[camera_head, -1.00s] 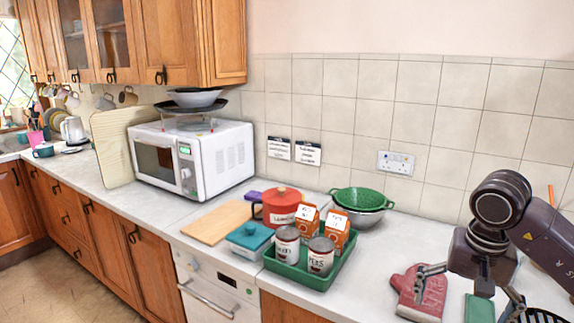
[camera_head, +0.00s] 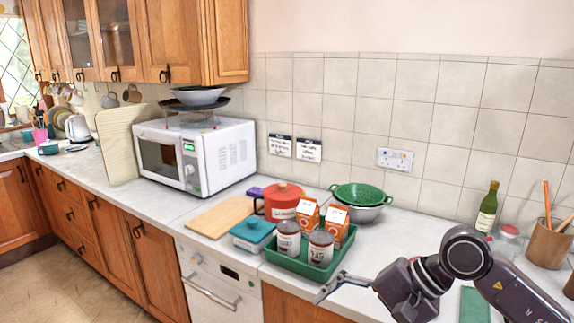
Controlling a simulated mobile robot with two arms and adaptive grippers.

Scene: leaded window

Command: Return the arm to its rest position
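My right arm comes in from the right edge, over the front of the worktop. My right gripper (camera_head: 322,294) points left, low in front of the green tray (camera_head: 318,272). One thin finger shows clearly; the other is hidden or too small to make out, so I cannot tell how far apart they are. I see nothing held in it. My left arm and gripper are not in view.
The tray holds two tins and two orange cartons. A red pot (camera_head: 283,199), a green colander (camera_head: 358,194) and a microwave (camera_head: 197,155) stand behind. A bottle (camera_head: 487,208) and a utensil pot (camera_head: 549,244) stand at right. A green cloth (camera_head: 474,305) lies beside my arm.

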